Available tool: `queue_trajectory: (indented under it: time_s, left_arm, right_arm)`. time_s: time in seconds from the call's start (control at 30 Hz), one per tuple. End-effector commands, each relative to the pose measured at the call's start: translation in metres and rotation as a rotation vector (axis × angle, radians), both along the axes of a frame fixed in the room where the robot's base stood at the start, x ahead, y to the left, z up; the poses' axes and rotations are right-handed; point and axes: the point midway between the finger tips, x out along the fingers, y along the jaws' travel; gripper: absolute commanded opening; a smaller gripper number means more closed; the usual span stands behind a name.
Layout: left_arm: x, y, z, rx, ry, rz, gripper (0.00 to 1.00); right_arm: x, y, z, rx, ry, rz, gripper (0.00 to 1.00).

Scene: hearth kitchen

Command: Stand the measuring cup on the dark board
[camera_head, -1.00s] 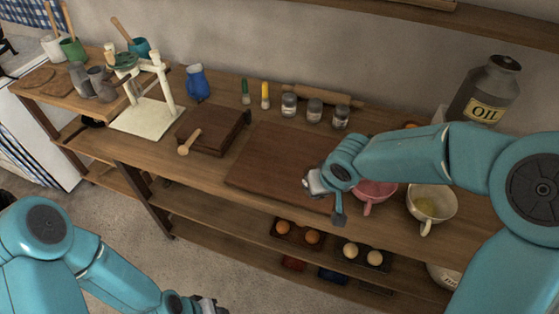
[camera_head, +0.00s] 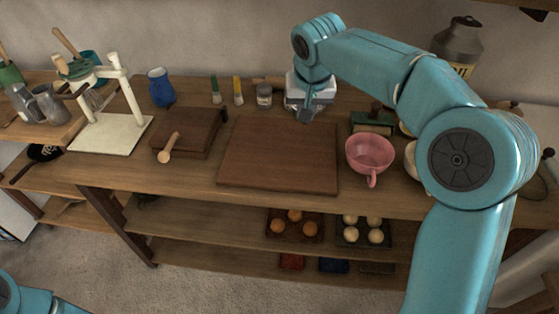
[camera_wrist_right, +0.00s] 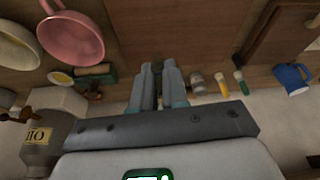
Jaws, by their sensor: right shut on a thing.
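The dark board (camera_head: 280,155) lies flat and bare in the middle of the counter. A pink cup with a handle (camera_head: 369,154) stands upright just right of it, apart from my grippers; it also shows in the right wrist view (camera_wrist_right: 72,38). I cannot tell if it is the measuring cup. My right gripper (camera_head: 307,117) is above the board's back edge. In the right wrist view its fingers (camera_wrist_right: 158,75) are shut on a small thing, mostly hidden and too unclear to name. My left gripper is out of view.
A thick brown block (camera_head: 200,132) with a wooden mallet-like tool (camera_head: 168,148) stands left of the board. A spice jar (camera_head: 264,96) and a blue jug (camera_head: 161,87) stand behind. A cream cup (camera_wrist_right: 18,45) is beside the pink cup; the oil can (camera_head: 458,45) is back right.

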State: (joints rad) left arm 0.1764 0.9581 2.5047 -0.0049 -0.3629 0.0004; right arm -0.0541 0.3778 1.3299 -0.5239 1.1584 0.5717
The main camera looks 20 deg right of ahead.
Motion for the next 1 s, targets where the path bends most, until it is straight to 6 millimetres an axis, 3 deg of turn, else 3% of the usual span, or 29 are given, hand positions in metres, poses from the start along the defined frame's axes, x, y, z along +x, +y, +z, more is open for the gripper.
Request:
queue_trajectory:
  time_s: [0.03,0.17,0.27,0.37,0.7,0.8,1.0]
  left_arm:
    - [0.0,0.0,-0.016,0.0,0.0,0.0,0.43]
    - [0.0,0.0,-0.026,0.0,-0.001,0.0,0.43]
    - [0.0,0.0,-0.03,0.0,-0.001,-0.001,0.43]
    - [0.0,0.0,-0.037,0.0,-0.001,-0.001,0.43]
    - [0.0,0.0,-0.052,0.0,-0.001,0.0,0.43]
    - [0.0,0.0,-0.054,0.0,-0.001,0.0,0.43]
    - [0.0,0.0,-0.055,0.0,-0.001,0.0,0.43]
  right_arm:
    - [0.001,-0.008,0.003,-0.003,-0.007,-0.038,0.0]
    - [-0.005,-0.022,0.024,-0.01,-0.001,-0.101,0.0]
    - [-0.009,-0.026,0.024,-0.012,0.005,-0.121,0.0]
    - [-0.011,-0.028,0.004,-0.013,0.009,-0.125,0.0]
    - [-0.011,-0.025,-0.093,-0.013,0.008,-0.123,0.0]
    - [-0.011,-0.024,-0.112,-0.012,0.007,-0.123,0.0]
    - [-0.01,-0.023,-0.131,-0.014,0.006,-0.123,0.0]
